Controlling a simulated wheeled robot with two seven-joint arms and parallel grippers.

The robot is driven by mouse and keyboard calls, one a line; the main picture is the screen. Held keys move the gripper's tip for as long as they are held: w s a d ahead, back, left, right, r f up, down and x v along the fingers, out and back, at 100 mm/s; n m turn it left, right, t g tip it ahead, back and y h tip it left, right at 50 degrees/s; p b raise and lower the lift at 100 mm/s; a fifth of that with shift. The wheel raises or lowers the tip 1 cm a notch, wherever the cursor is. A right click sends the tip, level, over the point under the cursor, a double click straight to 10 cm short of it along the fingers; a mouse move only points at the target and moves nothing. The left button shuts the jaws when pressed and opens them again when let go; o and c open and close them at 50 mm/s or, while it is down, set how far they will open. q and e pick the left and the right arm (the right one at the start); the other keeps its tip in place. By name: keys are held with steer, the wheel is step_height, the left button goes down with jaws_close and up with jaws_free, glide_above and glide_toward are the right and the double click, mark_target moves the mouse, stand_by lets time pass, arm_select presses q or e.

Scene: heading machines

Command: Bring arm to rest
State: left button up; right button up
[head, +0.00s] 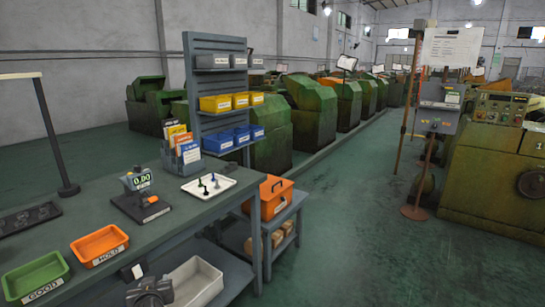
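A dark, rounded part that looks like the end of my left arm (150,293) shows at the bottom edge, in front of the workbench. Its fingers cannot be made out, so I cannot tell whether that gripper is open or shut. A small pale piece shows just above it; I cannot tell whether it belongs to the arm or the bench. My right arm and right gripper are out of the view.
The workbench (205,208) holds a green GOOD tray (36,276), an orange HOLD tray (100,245), a digital gauge (141,190) and a white tray (209,184). A grey bin (196,283) sits below. An orange toolbox (270,197) stands beside it.

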arm_select(q)
steer(key=s+d+f+m+g+h, duration=0.25)
steer(key=s+f, duration=0.25)
steer(key=s, duration=0.4)
steer(key=s+d+f+m+g+h, duration=0.15)
steer(key=s+d+f, duration=0.3)
steer(key=s, duration=0.45)
steer(key=s+d+f+m+g+h, duration=0.1)
steer(key=s+g, duration=0.2)
steer(key=s, duration=0.8)
steer(key=s+d+f+m+g, duration=0.1)
steer(key=s+d+g, duration=0.1)
steer(key=s, duration=0.8)
step_height(320, 180, down, 26)
steer(key=s+f+g, duration=0.1)
steer(key=s+a+f, duration=0.2)
steer(key=s+f, duration=0.5)
steer(key=s, duration=0.1)
steer(key=s+a+f+m+g, duration=0.1)
steer(key=s+a+f, duration=0.1)
steer(key=s+f, duration=0.5)
steer(key=shift+s+a+f, duration=0.25)
steer(key=shift+s+a, duration=0.1)
steer(key=shift+s, duration=0.25)
